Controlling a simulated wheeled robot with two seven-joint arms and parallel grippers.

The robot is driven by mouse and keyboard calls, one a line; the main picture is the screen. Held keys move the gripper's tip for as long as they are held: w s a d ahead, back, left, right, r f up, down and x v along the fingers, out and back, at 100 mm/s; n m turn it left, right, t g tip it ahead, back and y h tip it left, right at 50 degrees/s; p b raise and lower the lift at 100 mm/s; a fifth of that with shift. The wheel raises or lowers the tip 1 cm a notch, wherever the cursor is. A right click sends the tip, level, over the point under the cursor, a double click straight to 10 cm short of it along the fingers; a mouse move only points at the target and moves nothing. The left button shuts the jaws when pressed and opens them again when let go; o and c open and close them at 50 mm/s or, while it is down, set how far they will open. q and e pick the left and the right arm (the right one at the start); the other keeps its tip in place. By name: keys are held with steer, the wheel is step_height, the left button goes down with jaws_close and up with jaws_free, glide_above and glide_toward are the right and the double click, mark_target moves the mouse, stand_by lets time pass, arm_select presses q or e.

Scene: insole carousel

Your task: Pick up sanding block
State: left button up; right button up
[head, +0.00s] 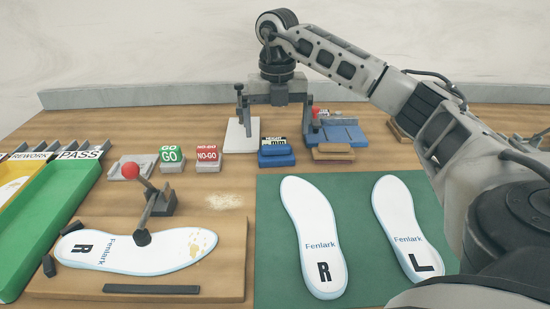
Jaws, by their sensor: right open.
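A flat tan block (333,153), which looks like the sanding block, lies on the wooden table in front of a blue tray-like fixture (338,133). My right gripper (276,118) is open and points down, its two fingers wide apart. It is above the back of the table, to the left of the tan block, with nothing between its fingers. Its right finger overlaps the left end of the blue fixture in the picture. My left gripper is out of view.
A blue gauge (276,158) with an mm display stands left of the tan block. GO (172,158) and NO-GO (208,158) blocks stand further left. Insoles lie on a green mat (360,270). A clamp (155,205) holds another insole at left.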

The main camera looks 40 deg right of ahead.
mark_target(277, 148)
steer(key=f, duration=0.7)
steer(key=shift+w+d+f, duration=0.1)
steer(key=shift+w+f, duration=0.1)
steer(key=shift+f, duration=0.1)
steer(key=c, duration=1.1)
